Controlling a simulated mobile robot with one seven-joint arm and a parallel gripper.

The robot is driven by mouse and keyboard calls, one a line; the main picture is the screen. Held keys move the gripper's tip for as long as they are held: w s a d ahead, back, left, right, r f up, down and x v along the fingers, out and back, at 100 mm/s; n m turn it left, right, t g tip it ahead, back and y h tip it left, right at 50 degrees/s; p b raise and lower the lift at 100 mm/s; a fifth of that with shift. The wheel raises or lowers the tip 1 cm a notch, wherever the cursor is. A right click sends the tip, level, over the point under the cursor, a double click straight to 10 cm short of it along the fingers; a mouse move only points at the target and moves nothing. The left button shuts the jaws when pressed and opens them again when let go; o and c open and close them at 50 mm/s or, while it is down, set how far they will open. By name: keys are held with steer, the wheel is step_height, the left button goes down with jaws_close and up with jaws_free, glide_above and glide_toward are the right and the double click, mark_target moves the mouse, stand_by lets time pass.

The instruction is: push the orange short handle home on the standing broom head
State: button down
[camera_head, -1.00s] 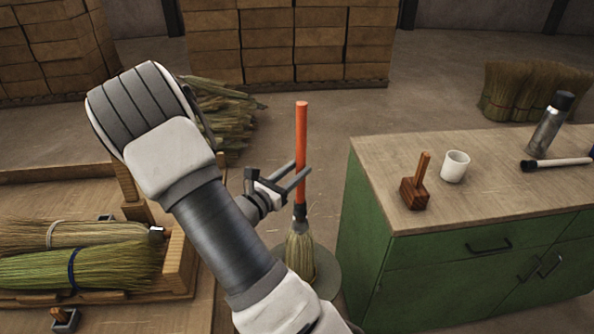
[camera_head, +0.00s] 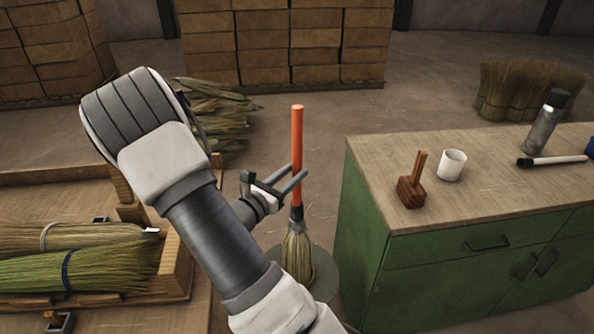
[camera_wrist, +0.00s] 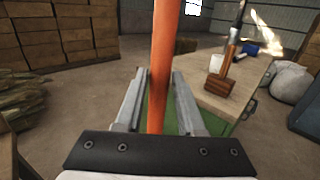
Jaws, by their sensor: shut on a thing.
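The orange handle (camera_head: 297,135) stands upright above the broom head (camera_head: 297,255), whose bristles point down over a round grey base (camera_head: 325,270) on the floor. The handle's lower end meets the dark collar (camera_head: 296,213) of the broom head; how deep it sits in there I cannot tell. My gripper (camera_head: 297,180) is shut on the handle low down, a little above the collar. In the wrist view the handle (camera_wrist: 163,60) runs up between the two fingers (camera_wrist: 155,95), and the broom head is hidden.
A green cabinet (camera_head: 440,265) stands close on the right, with a mallet (camera_head: 411,190), white cup (camera_head: 452,165), flask (camera_head: 545,122) and brush (camera_head: 550,161) on top. A wooden tray (camera_head: 180,265) of broom heads lies left. Stacked boxes (camera_head: 290,45) stand behind.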

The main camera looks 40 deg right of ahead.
steer(key=shift+f, duration=0.25)
steer(key=shift+c, duration=2.2)
jaws_free()
steer(key=shift+a, duration=0.1)
steer(key=b+v, duration=0.1)
steer(key=v, duration=1.6)
steer(key=shift+r, duration=0.2)
steer(key=shift+s+a, duration=0.1)
steer(key=shift+s, duration=0.05)
